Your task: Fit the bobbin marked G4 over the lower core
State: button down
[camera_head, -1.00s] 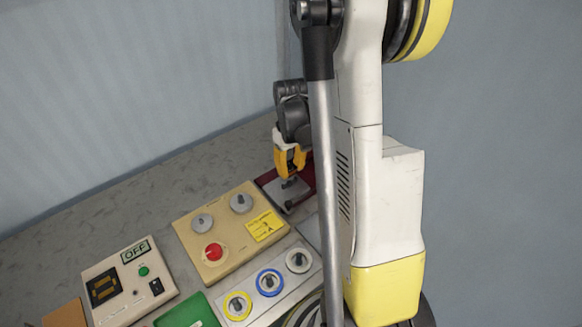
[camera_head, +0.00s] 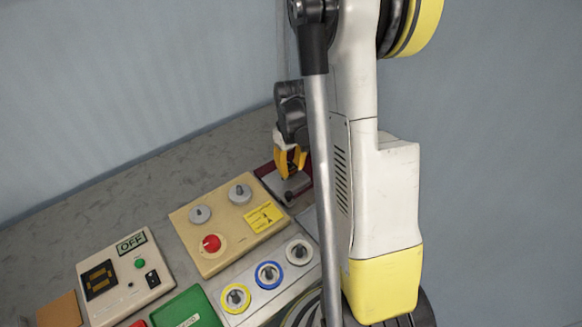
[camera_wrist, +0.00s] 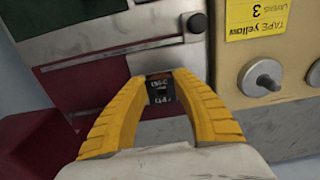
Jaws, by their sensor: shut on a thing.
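My gripper (camera_wrist: 160,78) has yellow fingers, and a small dark bobbin marked G4 (camera_wrist: 160,100) sits between its tips. In the head view, my gripper (camera_head: 291,172) is at the dark red and grey fixture (camera_head: 296,186) at the back of the table. The bobbin is too small there to make out. In the wrist view, the fixture's grey plate (camera_wrist: 95,50) lies just beyond the fingertips, with a dark knob (camera_wrist: 196,22) to the right. I cannot make out the lower core, nor whether the bobbin touches it.
A tan panel (camera_head: 222,250) with two grey posts, a red knob and a yellow tape card stands left of the fixture. In front are a tray (camera_head: 252,303) with yellow, blue and white rings, a green box (camera_head: 187,310) and a control box (camera_head: 125,275) reading OFF.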

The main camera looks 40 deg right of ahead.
jog(key=shift+f, duration=0.15)
jog(key=shift+f+b, duration=0.55)
jog(key=shift+b, duration=0.05)
jog(key=c, duration=1)
grip_release()
jog(key=shift+r, duration=0.1)
notch_tip(320, 180, up, 12)
